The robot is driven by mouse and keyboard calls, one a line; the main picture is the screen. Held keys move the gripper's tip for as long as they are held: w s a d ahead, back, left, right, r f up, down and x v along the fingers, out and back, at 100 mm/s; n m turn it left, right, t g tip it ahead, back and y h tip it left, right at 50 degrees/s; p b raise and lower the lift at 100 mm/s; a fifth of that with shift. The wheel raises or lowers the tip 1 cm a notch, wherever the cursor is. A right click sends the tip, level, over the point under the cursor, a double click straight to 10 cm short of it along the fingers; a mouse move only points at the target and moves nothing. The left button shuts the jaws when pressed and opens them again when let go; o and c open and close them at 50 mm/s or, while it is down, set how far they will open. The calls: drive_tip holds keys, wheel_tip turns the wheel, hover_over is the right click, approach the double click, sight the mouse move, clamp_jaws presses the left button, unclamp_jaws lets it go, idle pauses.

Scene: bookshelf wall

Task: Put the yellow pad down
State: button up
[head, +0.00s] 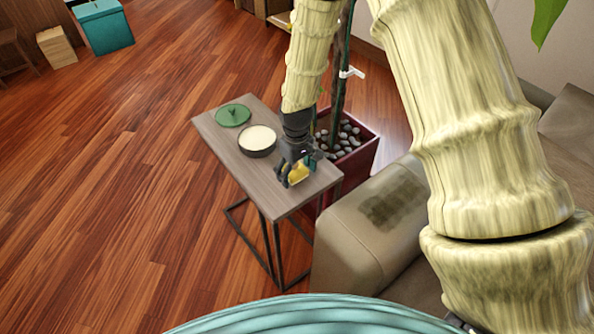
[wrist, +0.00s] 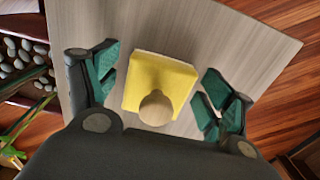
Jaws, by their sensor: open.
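The yellow pad (wrist: 163,80) has a round tan knob on its near side. It shows between my open fingers in the wrist view, with a gap on each side, over the grey side table (wrist: 230,35). My gripper (wrist: 158,90) is open around the pad and does not appear to touch it. In the head view my gripper (head: 291,183) is low at the near right end of the table (head: 228,158). The yellow pad (head: 298,172) is partly hidden there by my fingers. It appears to rest on the tabletop.
A bowl with pale contents (head: 258,140) and a green lid-like disc (head: 233,115) are on the table's far part. A red planter with pebbles (head: 358,160) stands right behind the table. A beige sofa arm (head: 345,250) is close in front. Wooden floor is free to the left.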

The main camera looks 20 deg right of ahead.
sight(296, 164)
wheel_tip(296, 164, up, 12)
drive_tip(key=shift+r, duration=0.15)
idle(0.7)
drive_tip(key=shift+r, duration=0.1)
